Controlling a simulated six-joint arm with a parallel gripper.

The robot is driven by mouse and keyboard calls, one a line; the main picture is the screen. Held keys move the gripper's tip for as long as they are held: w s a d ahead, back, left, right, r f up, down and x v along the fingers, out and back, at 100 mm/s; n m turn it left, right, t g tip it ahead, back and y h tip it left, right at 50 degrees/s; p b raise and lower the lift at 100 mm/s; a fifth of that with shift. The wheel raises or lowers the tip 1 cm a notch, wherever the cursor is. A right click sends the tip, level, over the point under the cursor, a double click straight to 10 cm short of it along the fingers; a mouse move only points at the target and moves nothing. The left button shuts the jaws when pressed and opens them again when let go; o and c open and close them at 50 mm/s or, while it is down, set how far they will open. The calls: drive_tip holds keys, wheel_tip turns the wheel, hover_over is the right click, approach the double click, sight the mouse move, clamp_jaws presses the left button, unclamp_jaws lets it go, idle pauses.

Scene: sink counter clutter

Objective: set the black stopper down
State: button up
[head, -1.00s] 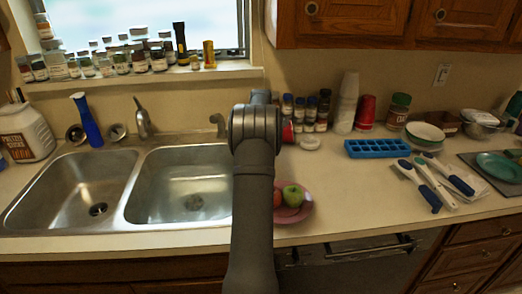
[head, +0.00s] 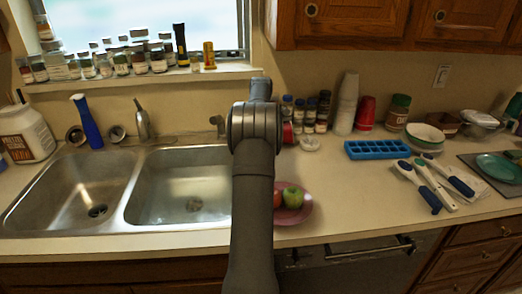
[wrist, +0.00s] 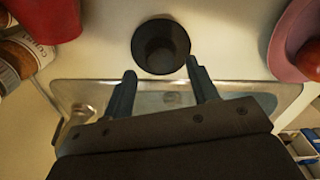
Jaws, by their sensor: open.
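The black stopper (wrist: 160,46) shows in the wrist view as a dark round piece with a hollow-looking middle. It appears to rest on the cream counter, close to the rim of the sink (wrist: 230,88). My gripper (wrist: 161,70) is open, with one finger on each side just below the stopper in the picture. The stopper is not visibly held; whether a fingertip touches it I cannot tell. In the head view my arm hides both the stopper and my gripper.
A pink plate (head: 300,215) with fruit, including a green apple (head: 293,197), lies right of my arm. Spice jars (head: 310,112) and a red cup (wrist: 22,35) stand nearby. The double sink (head: 180,195) is on the left. Counter between plate and blue ice tray (head: 376,150) is clear.

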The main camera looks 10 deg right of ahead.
wheel_tip(320, 180, up, 7)
drive_tip(key=shift+r, duration=0.2)
idle(0.3)
wheel_tip(320, 180, down, 12)
drive_tip(key=shift+f, duration=0.15)
wheel_tip(320, 180, up, 2)
drive_tip(key=shift+r, duration=1.1)
drive_tip(key=shift+f, duration=0.1)
